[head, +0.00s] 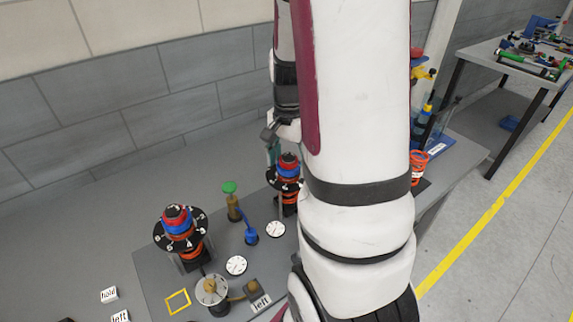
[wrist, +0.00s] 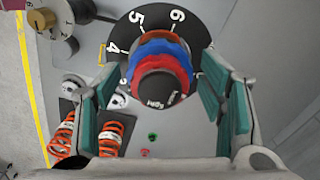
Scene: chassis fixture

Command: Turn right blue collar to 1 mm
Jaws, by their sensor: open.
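The right blue collar (head: 289,172) is part of an upright stack with a red ring, a black top and a black disc, partly hidden behind my arm in the head view. In the wrist view the blue collar (wrist: 183,58) surrounds a black cap, above a black dial (wrist: 120,35) numbered 4, 5, 6. My gripper (wrist: 155,88) is open, with teal finger pads at left and right of the stack and gaps visible on both sides. In the head view my gripper (head: 271,146) is beside the stack's top. A 1 mm mark cannot be read.
A similar left stack (head: 180,222) stands on the grey plate. Two white gauges (head: 236,265), a green-topped brass post (head: 232,200) and a blue fitting (head: 251,236) stand between. A wall is behind.

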